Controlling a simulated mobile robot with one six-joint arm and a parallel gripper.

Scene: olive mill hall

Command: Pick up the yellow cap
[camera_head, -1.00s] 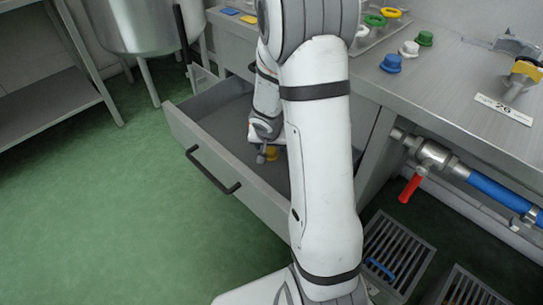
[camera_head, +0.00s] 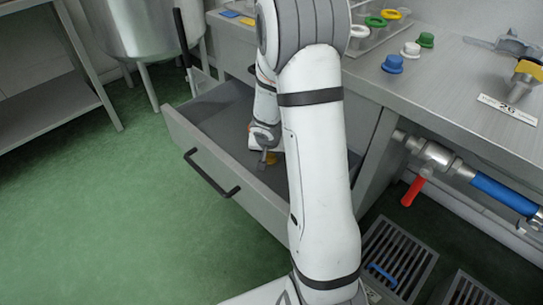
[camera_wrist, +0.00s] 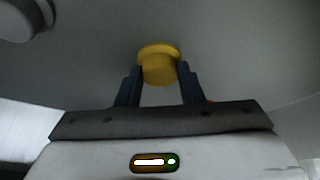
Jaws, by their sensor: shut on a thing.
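The yellow cap (camera_wrist: 159,66) is between the two dark fingers of my gripper (camera_wrist: 160,72) in the wrist view, and the fingers are shut on it. In the head view a bit of the yellow cap (camera_head: 271,158) shows beside my gripper (camera_head: 264,160), inside the open drawer (camera_head: 215,125). My arm hides part of the drawer and most of the gripper. I cannot tell whether the cap touches the drawer floor.
The counter (camera_head: 450,85) above the drawer holds a blue cap (camera_head: 392,64), a white cap (camera_head: 411,49) and a green cap (camera_head: 426,40). A red-handled valve (camera_head: 414,190) with a blue pipe is below it. The green floor at left is clear.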

